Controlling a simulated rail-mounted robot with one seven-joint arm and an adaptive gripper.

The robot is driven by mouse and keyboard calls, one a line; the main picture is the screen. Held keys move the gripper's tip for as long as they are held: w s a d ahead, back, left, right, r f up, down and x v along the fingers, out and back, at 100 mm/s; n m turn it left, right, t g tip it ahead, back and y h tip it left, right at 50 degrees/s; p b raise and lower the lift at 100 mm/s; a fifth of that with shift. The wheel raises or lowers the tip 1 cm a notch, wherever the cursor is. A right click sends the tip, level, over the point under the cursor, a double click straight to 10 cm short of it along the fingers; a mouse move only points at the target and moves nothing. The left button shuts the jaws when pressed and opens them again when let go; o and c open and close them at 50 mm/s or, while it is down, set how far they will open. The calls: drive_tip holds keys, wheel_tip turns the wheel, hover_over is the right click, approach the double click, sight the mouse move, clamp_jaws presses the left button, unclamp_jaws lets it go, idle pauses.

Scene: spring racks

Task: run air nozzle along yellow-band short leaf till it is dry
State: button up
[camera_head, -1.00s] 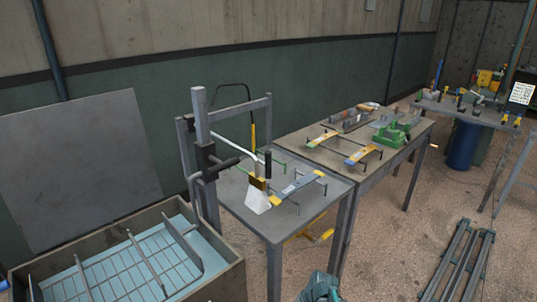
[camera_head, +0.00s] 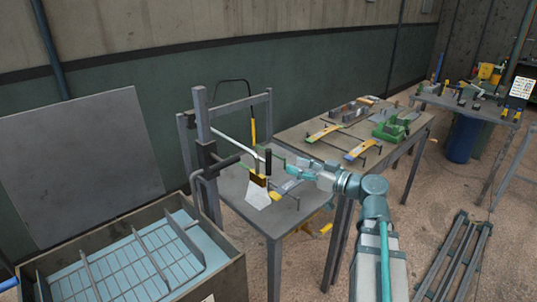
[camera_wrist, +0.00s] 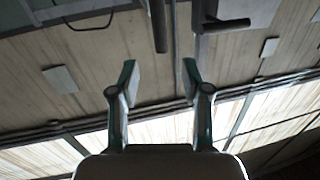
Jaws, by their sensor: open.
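The air nozzle hangs over the near table as a black handle (camera_head: 268,163) with a brass block (camera_head: 258,180) and a pale fan-shaped piece (camera_head: 258,196) below. A short grey leaf (camera_head: 288,187) with a yellow end (camera_head: 275,197) lies on a stand beside it, partly hidden by my gripper. My gripper (camera_head: 290,167) is just right of the black handle and above the leaf. In the wrist view its two fingers (camera_wrist: 158,82) are apart with nothing between them. A dark cylinder, perhaps the handle, hangs beyond them (camera_wrist: 158,25).
A grey frame (camera_head: 202,125) with dark bars stands at the table's left edge. A bin with a wire rack (camera_head: 135,265) is at lower left. More leaves (camera_head: 323,133) and a green fixture (camera_head: 392,128) are on the table behind. Rails (camera_head: 460,260) lie on the floor at right.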

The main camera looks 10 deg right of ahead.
sight(269, 163)
drive_tip(key=shift+n, duration=0.4)
drive_tip(key=p+x, duration=0.1)
drive_tip(key=x, duration=0.2)
drive_tip(key=p+x, duration=0.1)
drive_tip(key=x, duration=0.3)
drive_tip(key=p+x, duration=0.1)
drive_tip(key=x, duration=0.3)
drive_tip(key=shift+r+p, duration=0.3)
drive_tip(key=shift+p, duration=0.1)
clamp_jaws()
